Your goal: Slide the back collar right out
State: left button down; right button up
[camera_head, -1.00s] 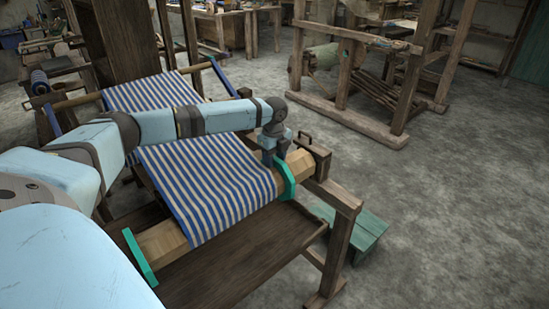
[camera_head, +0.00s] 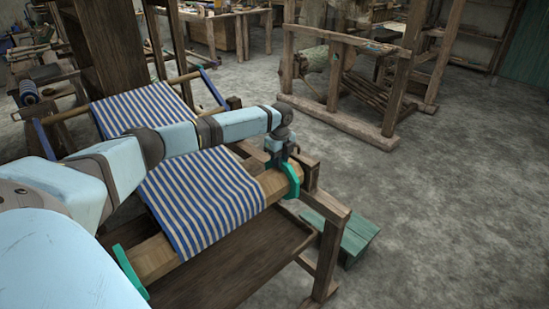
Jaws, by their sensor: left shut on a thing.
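A flat green collar (camera_head: 293,181) sits around the right end of the near wooden beam (camera_head: 274,184), beyond the cloth's edge and close to the beam's end. My left gripper (camera_head: 281,163) is at this collar's top and shut on it; the fingertips are small and partly hidden. A second green collar (camera_head: 130,273) stands at the beam's left end. Striped blue and cream cloth (camera_head: 205,200) is wrapped over the beam between the two collars. Blue collars (camera_head: 213,88) are on the far beam. My right gripper is not in view.
The loom's right post (camera_head: 330,250) and rail stand just beyond the beam's right end. A brown board (camera_head: 225,265) lies below the beam. A green bench (camera_head: 343,235) stands to the right. The floor farther right is clear.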

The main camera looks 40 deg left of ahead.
pick_arm(q)
jog(key=shift+w+r, duration=0.15)
jog(key=shift+r, duration=0.05)
jog(key=c, duration=1)
grip_release()
jog(key=shift+w+f, duration=0.1)
jog(key=shift+w, duration=0.05)
jog(key=shift+c, duration=0.2)
notch_tip(320, 180, up, 14)
jog(key=p, duration=0.1)
jog(key=shift+f, duration=0.15)
